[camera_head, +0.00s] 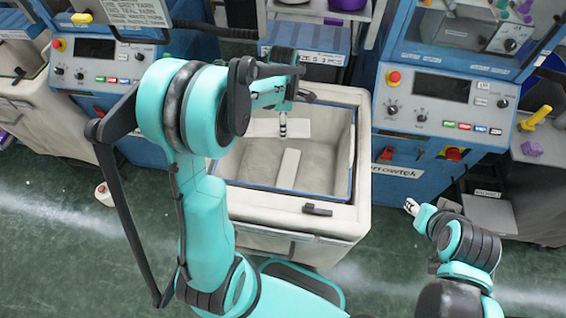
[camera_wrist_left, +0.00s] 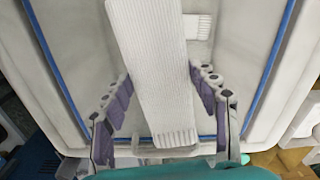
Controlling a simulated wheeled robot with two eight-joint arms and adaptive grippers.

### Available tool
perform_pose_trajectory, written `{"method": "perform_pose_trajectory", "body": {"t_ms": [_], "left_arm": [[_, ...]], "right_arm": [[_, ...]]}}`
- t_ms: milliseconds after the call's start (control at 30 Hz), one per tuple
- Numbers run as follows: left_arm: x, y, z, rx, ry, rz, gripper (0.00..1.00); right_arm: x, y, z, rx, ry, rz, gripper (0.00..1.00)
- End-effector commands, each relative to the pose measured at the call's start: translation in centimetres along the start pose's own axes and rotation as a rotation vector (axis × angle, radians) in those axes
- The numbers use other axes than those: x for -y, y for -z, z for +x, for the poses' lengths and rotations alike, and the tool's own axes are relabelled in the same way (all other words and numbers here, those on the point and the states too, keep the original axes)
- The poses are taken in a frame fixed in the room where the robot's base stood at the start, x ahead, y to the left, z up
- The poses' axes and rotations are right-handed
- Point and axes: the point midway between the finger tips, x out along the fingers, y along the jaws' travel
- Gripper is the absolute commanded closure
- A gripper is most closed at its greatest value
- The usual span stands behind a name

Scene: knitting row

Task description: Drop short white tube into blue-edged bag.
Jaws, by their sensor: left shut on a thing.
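The blue-edged bag (camera_head: 335,217) is a pale, open-topped, roughly square bin in the middle of the head view. My left gripper (camera_head: 283,131) reaches over its opening. In the left wrist view, the fingers stand on either side of a white ribbed tube (camera_wrist_left: 155,75) and are shut on it, above the bag's interior. Another white ribbed piece (camera_wrist_left: 198,27) shows partly behind it.
Blue machines with control panels stand left (camera_head: 104,65) and right (camera_head: 430,108) of the bag. A dark shelf with a yellow cone (camera_head: 537,117) is at far right. A small pale cone (camera_head: 104,193) stands on the green floor at left. Floor beside the bag is mostly clear.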

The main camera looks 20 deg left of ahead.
Motion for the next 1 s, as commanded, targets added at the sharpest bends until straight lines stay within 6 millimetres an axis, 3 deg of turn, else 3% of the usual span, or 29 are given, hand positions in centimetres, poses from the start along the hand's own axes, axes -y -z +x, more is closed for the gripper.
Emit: {"method": "perform_pose_trajectory", "body": {"t_ms": [100,133,200,500,633,1000], "left_arm": [[0.0,0.0,-0.1,0.000,0.000,0.000,0.56],[0.0,0.0,-0.1,0.000,0.000,0.000,0.33],[0.0,0.0,-0.1,0.000,0.000,0.000,0.16],[0.0,0.0,-0.1,0.000,0.000,0.000,0.16],[0.0,0.0,-1.1,0.000,0.000,0.000,0.16],[0.0,0.0,-8.7,0.000,0.000,0.000,0.16]], "right_arm": [[0.0,0.1,-0.1,0.000,0.000,0.000,0.60],[0.0,0.1,-0.1,0.000,0.000,0.000,0.60],[0.0,0.1,-0.1,0.000,0.000,0.000,0.60],[0.0,0.1,-0.1,0.000,0.000,0.000,0.60],[0.0,0.1,-0.1,0.000,0.000,0.000,0.60],[0.0,0.1,-0.1,0.000,0.000,0.000,0.60]]}}
